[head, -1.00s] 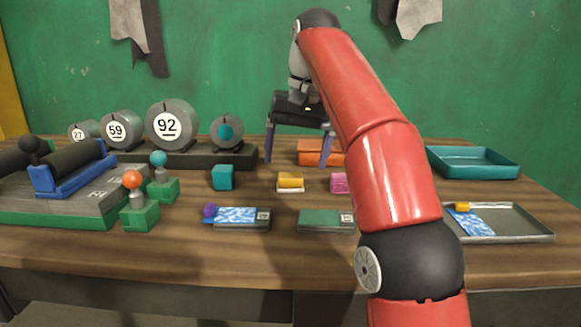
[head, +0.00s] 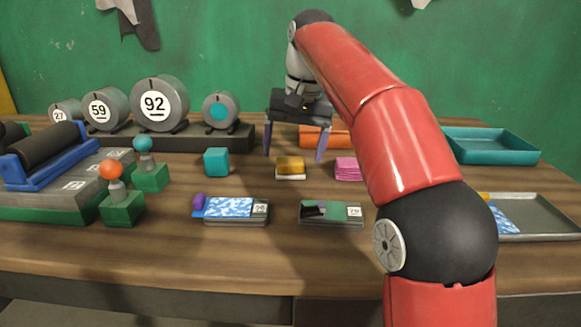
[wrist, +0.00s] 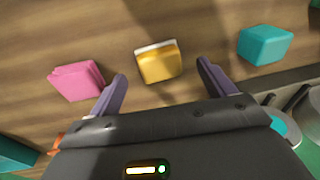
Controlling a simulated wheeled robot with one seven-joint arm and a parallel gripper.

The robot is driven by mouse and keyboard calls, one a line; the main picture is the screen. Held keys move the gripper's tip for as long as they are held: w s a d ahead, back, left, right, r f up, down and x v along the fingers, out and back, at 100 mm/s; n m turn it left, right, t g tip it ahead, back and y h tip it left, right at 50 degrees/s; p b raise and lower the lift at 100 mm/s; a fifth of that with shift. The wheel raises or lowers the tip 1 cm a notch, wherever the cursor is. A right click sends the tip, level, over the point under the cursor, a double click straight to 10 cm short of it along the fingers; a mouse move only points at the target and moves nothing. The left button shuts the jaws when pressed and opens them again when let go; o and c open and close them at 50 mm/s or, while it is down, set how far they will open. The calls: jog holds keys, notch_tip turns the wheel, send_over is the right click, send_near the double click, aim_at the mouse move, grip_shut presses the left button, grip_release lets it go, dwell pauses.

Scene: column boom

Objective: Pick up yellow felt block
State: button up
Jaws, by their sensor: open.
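The yellow felt block (head: 290,163) sits on a thin white base on the wooden table, near the middle. In the wrist view the yellow block (wrist: 160,66) lies beyond and between my fingertips, with the white layer showing along one edge. My gripper (head: 294,152) is open and empty, with its two purple fingers pointing down. It is above and a little behind the block in the head view. The wrist view shows the fingers (wrist: 161,70) on either side of the block, apart from it.
A teal cube (head: 216,162) stands left of the block and a pink stack (head: 348,169) right. An orange object (head: 322,136) lies behind. A teal tray (head: 490,146) and a metal tray (head: 545,217) are at right.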

jog(key=shift+w+a+f, duration=0.15)
jog(key=shift+f, duration=1.1)
jog(key=shift+c, duration=0.4)
jog(key=c, duration=1)
